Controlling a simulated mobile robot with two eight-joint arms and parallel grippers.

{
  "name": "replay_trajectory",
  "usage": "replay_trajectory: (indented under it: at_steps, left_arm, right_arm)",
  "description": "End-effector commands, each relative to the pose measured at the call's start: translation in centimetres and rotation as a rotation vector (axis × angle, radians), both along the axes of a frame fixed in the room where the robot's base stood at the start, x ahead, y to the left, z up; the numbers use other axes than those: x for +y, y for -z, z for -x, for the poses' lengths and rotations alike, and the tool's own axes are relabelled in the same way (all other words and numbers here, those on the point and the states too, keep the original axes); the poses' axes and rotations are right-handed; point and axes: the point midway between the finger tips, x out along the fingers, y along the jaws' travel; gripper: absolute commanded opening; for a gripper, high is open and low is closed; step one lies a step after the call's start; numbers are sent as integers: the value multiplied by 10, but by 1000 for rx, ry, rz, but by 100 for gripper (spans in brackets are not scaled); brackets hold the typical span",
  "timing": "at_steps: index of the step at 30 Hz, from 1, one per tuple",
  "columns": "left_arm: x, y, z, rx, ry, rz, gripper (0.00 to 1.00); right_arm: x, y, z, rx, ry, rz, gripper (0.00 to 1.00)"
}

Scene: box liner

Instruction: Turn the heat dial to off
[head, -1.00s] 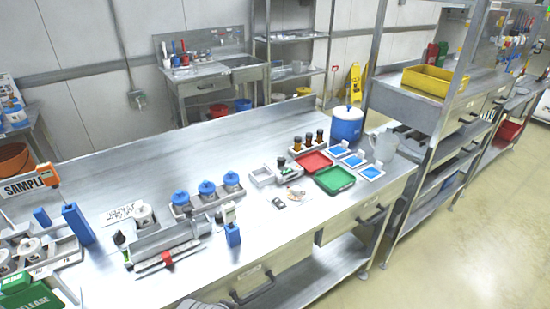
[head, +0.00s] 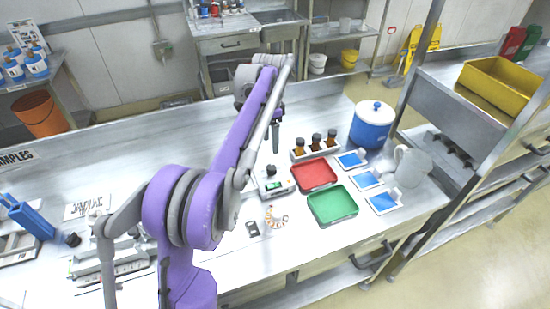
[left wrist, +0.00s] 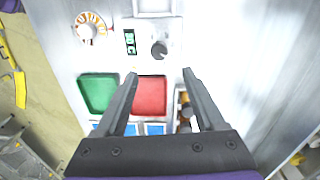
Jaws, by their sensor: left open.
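The heat dial is a round black knob (left wrist: 159,50) on a small white device (left wrist: 170,28). A dark green display (left wrist: 130,42) sits beside the knob. In the head view the knob (head: 271,170) and device (head: 276,187) are in front of the brown bottles, partly behind my arm. The dial's setting is too small to read. My left gripper (left wrist: 160,78) is open and empty. Its fingers point down at the bench, and the knob appears just beyond the fingertips, between their lines, apart from them. In the head view the left gripper (head: 275,142) hangs above and behind the device.
A red tray (head: 316,174) and a green tray (head: 333,205) lie right of the device. Brown bottles (head: 316,141) stand in a rack behind, close to my left fingers. A blue container (head: 372,125) and blue-topped pads (head: 367,180) are farther right. A round dial card (head: 274,217) lies in front.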

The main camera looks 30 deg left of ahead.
Motion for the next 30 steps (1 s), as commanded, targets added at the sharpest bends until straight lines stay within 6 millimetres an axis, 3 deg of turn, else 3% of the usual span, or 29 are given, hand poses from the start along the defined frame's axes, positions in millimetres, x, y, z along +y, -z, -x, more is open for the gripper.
replay_trajectory:
  at_steps: [18,30]
  left_arm:
    - [-3,96,2,2,4,1,71]
    - [-3,108,2,2,3,1,71]
  right_arm:
    - [0,8,4,8,0,0,50]
    - [0,8,4,8,0,0,50]
